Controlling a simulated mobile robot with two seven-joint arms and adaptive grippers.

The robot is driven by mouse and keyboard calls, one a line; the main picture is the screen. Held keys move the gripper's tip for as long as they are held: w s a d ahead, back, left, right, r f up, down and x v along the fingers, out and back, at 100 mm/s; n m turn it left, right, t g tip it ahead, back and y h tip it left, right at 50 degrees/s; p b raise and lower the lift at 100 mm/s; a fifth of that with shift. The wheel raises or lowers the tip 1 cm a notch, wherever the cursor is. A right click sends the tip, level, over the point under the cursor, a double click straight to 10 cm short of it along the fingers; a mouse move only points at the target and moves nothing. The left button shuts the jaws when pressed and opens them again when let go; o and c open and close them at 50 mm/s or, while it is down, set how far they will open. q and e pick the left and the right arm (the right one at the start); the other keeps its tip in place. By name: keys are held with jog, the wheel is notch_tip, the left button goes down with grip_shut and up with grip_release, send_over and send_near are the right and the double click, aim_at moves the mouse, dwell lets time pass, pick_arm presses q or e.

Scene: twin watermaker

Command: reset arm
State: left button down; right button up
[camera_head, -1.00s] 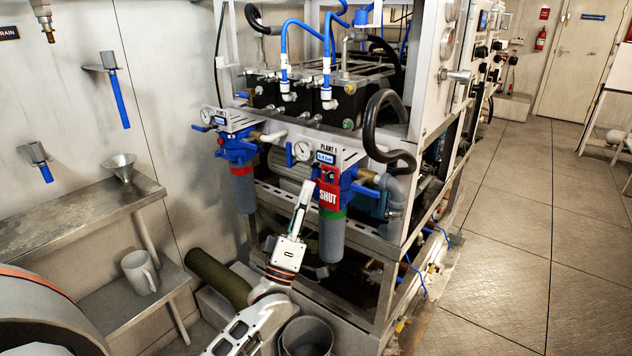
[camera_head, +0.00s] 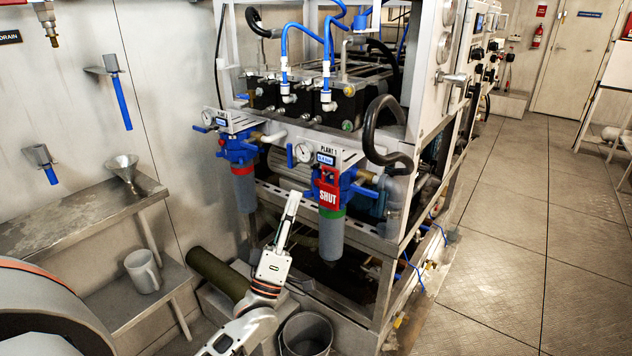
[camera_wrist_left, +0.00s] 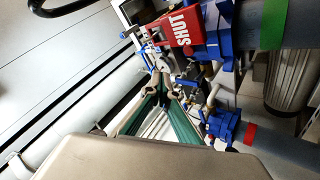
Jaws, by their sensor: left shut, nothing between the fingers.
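My left gripper (camera_head: 293,196) rises from the bottom of the head view, with its fingers pointing up in front of the machine frame. Its fingers are together and empty. They are just left of a grey filter housing (camera_head: 331,238) with a green band and a red SHUT tag (camera_head: 329,190), with a small gap between in the picture. In the left wrist view the fingers (camera_wrist_left: 163,80) close to a point, and the SHUT tag (camera_wrist_left: 180,30) shows close by at upper right. My right gripper is not in view.
A second filter (camera_head: 244,190) with a red band hangs at left. A grey bucket (camera_head: 307,336) stands by my arm, with a dark green cylinder (camera_head: 217,274) to its left. A mug (camera_head: 142,272) and funnel (camera_head: 122,168) are on metal shelves. The floor at right is clear.

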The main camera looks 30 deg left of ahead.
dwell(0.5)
pick_arm(q)
jog(key=s+d+f+m+g+h+p, duration=0.1)
jog(key=s+d+f+m+g+h, duration=0.2)
jog(key=f, duration=0.4)
jog(key=s+d+f+m+g+h+p, duration=0.1)
jog(key=d+f+m+g, duration=0.2)
jog(key=d+f+m, duration=0.25)
jog(key=s+d+f+m+g+h+p, duration=0.1)
jog(key=s+d+f+m+g+h, duration=0.2)
jog(key=f, duration=0.5)
jog(key=s+d+f+m+g, duration=0.2)
jog(key=s+f+m+g, duration=0.1)
jog(key=s+f, duration=0.4)
jog(key=s+d+f+m+g+y+p, duration=0.1)
jog(key=s+d+f+m+g, duration=0.2)
jog(key=s+f, duration=0.4)
jog(key=shift+s+d+f+m+g, duration=0.35)
jog(key=shift+s+g, duration=0.35)
jog(key=shift+s, duration=0.55)
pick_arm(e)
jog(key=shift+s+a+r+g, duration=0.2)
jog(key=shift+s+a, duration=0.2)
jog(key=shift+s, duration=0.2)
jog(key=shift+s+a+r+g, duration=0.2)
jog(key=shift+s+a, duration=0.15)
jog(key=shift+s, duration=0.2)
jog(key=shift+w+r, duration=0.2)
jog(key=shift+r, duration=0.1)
